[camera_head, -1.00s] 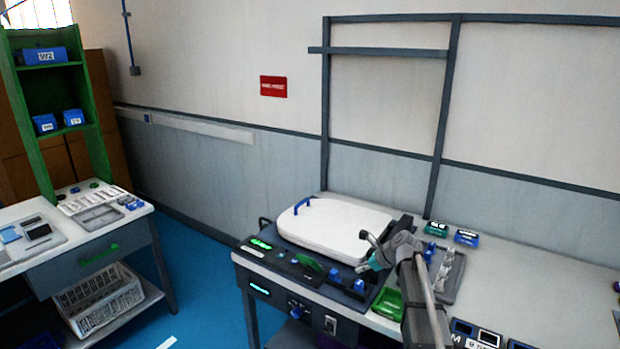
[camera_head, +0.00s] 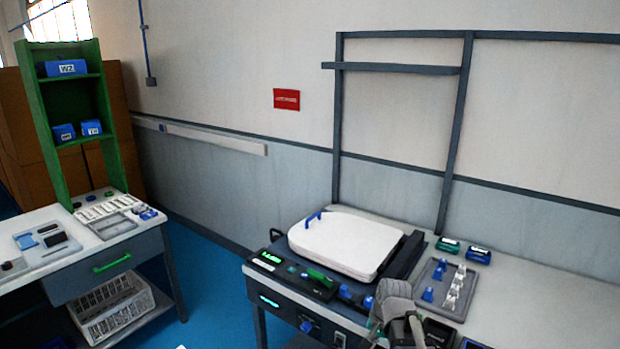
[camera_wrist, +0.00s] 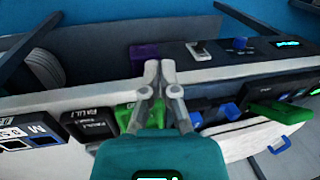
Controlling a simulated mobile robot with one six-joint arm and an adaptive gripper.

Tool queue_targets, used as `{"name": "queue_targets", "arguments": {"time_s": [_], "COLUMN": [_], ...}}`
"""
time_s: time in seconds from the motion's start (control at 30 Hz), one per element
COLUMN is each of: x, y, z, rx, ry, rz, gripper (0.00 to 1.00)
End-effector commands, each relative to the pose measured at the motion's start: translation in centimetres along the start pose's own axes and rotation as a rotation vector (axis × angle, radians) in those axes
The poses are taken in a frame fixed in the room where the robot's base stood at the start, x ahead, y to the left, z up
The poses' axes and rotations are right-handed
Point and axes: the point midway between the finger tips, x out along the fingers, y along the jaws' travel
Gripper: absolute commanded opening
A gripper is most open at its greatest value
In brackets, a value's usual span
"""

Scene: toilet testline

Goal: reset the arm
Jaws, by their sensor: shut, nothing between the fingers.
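My arm shows at the bottom right of the head view, folded low in front of the workbench (camera_head: 535,290). My gripper (camera_wrist: 152,68) shows in the wrist view with its two grey fingers together and nothing between them. Its tips point toward the bench's front edge, near a purple block (camera_wrist: 143,51). In the head view the fingertips cannot be made out clearly.
A white toilet lid (camera_head: 345,243) with a blue handle lies on the test fixture, left of my arm. A grey tray (camera_head: 462,307) with blue and clear parts lies right of it. A second table (camera_head: 105,250) with a green shelf (camera_head: 52,130) stands left. Blue floor lies between.

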Motion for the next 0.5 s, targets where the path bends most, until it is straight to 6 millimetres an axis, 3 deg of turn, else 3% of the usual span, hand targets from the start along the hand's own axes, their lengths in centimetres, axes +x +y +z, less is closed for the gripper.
{"name": "queue_targets", "arguments": {"time_s": [0.03,0.2,0.5], "x": [-0.3,-0.8,-1.3], "y": [0.7,2.6,4.2], "z": [1.3,3.8,5.7], "rx": [-0.075,-0.325,-0.549], "ry": [0.001,-0.007,-0.032], "rz": [0.028,0.123,0.208], "gripper": [0.0,0.0,0.0]}}
